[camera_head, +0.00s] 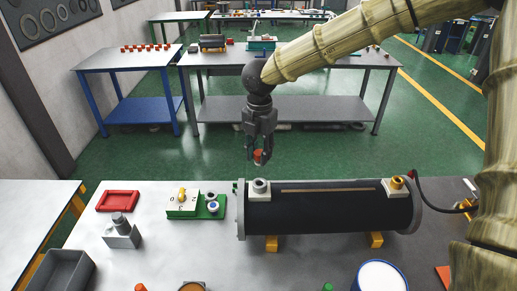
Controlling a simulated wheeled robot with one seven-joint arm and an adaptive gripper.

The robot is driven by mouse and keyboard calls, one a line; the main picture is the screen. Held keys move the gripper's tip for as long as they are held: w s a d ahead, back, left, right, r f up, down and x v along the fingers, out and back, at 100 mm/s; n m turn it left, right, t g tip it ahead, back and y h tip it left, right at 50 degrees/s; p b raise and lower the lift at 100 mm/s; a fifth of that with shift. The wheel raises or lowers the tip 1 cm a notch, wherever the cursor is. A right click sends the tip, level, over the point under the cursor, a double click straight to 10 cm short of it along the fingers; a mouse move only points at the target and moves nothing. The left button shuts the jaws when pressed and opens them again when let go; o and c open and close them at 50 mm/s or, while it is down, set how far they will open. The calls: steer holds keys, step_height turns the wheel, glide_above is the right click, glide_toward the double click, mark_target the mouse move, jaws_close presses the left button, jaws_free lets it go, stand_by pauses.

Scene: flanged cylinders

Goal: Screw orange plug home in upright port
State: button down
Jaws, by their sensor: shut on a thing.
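My gripper (258,153) hangs above the back edge of the workbench, left of the picture's middle. It is shut on the orange plug (259,156), a small piece showing between the fingertips. A dark flanged cylinder (325,212) lies on the bench, below and right of the gripper. Its upright port (261,186), a pale block with a grey round collar, stands on top at the left end. The plug is above this port and apart from it. A second port (397,183) at the right end has an orange-yellow fitting in it.
A green board with a white block (183,204), a red tray (118,201) and a grey block with a knob (121,233) stand left of the cylinder. A grey bin (62,272) is front left. A dark cable (440,207) runs at the right.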

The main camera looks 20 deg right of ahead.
steer(key=shift+w+d, duration=0.1)
steer(key=shift+w, duration=0.05)
steer(key=shift+f+b, duration=1.25)
steer(key=shift+f, duration=2.15)
steer(key=shift+p, duration=0.75)
steer(key=shift+f+b, duration=0.45)
steer(key=shift+f, duration=0.85)
stand_by(0.3)
steer(key=c, duration=1)
jaws_free()
steer(key=shift+c, duration=0.2)
steer(key=shift+r, duration=0.1)
